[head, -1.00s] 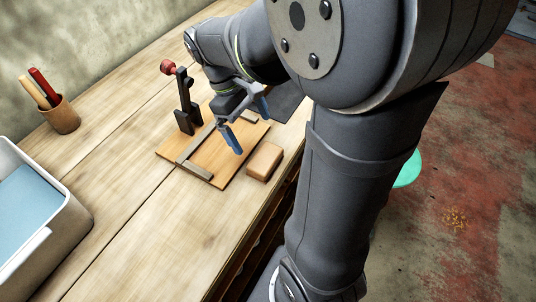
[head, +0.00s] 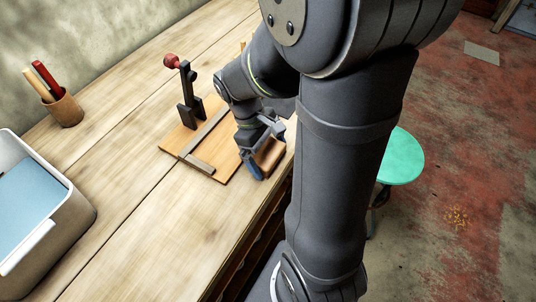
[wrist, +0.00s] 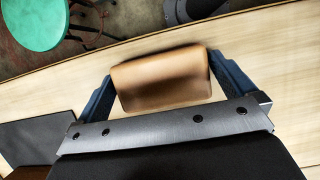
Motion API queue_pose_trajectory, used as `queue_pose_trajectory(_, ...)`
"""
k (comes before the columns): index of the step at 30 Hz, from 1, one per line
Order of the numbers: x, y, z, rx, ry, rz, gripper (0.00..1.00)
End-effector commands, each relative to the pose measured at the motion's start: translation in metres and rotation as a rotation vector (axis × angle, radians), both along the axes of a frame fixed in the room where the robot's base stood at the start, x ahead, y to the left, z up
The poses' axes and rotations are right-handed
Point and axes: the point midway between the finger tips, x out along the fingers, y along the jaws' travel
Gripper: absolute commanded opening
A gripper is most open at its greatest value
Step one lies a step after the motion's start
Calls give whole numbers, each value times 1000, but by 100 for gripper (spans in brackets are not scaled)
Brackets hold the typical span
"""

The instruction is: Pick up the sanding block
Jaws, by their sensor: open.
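The sanding block (wrist: 163,78) is a tan-brown block with rounded edges. In the wrist view it sits between the two blue fingers of my gripper (wrist: 165,80), one on each side. My gripper is open. In the head view the block (head: 270,155) lies near the front edge of the bench, partly hidden behind my gripper (head: 264,155). Whether the fingers touch the block cannot be told.
A wooden board (head: 196,143) with a dark upright clamp (head: 188,100) lies beside the block. A pencil cup (head: 66,108) and a grey bin (head: 75,218) stand to the left. A green stool (head: 402,158) stands on the floor beyond the bench edge.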

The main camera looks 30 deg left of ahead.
Motion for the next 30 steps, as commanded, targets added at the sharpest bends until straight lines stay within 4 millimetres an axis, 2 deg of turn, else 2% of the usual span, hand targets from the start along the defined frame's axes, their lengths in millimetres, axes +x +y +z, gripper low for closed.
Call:
queue_pose_trajectory(2,0,0,0,0,0,0,96)
queue_pose_trajectory(6,0,0,0,0,0,0,69)
queue_pose_trajectory(7,0,0,0,0,0,0,66)
queue_pose_trajectory(19,0,1,7,2,-2,1,66)
queue_pose_trajectory(23,1,1,22,4,-3,1,66)
queue_pose_trajectory(26,1,1,42,5,-4,0,66)
queue_pose_trajectory(30,8,-30,60,3,-4,-5,66)
